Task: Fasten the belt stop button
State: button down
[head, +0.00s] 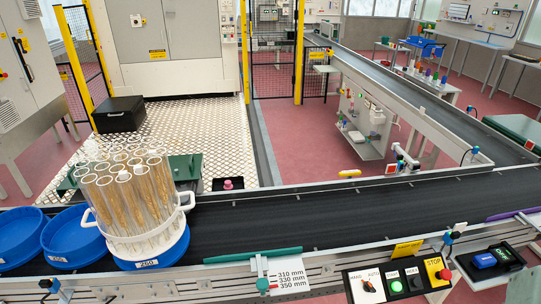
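A control panel (383,289) is on the near side of the conveyor at the lower right. It carries a yellow plate marked STOP (434,263) with a red button (444,274) on it. Beside that are a black button (415,282), a green button (396,286) and a HAND/AUTO rotary switch (368,287). Whether the red button is loose or firmly seated is too small to tell. My gripper is not in view.
The black belt (330,215) runs across the front. A clear-tube bundle of wheat ears in a white basket (150,243) stands on a blue dish (160,264) at left. A black tray with a blue item (484,260) sits right of the panel. The belt's middle is clear.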

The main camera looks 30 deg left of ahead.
aim_at(445, 275)
jog(key=u, duration=1.95)
jog(key=z, duration=1.95)
jog(key=k+l+z, duration=0.1)
jog(key=i+u, duration=0.2)
jog(key=i, duration=0.8)
